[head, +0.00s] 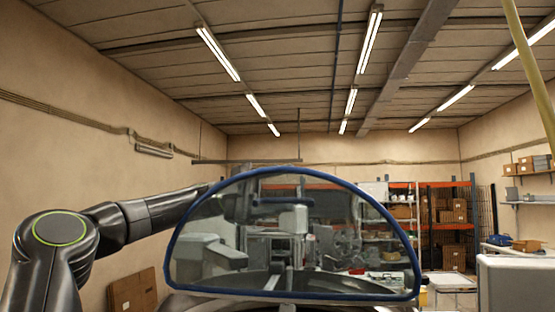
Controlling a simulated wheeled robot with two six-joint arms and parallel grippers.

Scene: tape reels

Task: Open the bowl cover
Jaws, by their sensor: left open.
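The bowl cover (345,228) is a clear half-round pane with a blue rim, standing raised in the centre of the head view. Its straight edge is at the bottom and its arc at the top. A dark blue bar-like handle (284,202) shows on the pane. Below and through it shows the dark round rim of a bowl (262,282). My left arm comes in from the left and passes behind the cover's left edge. My left gripper (250,208) shows dimly through the pane near the handle, open; contact cannot be told. My right gripper is out of view.
Orange-framed shelving (455,183) with boxes stands at the back right. A pale grey box-shaped unit (515,283) is at the lower right. A brown panel (132,292) leans by the left wall. Machinery shows blurred through the pane. A pale yellow pole (530,65) crosses the upper right.

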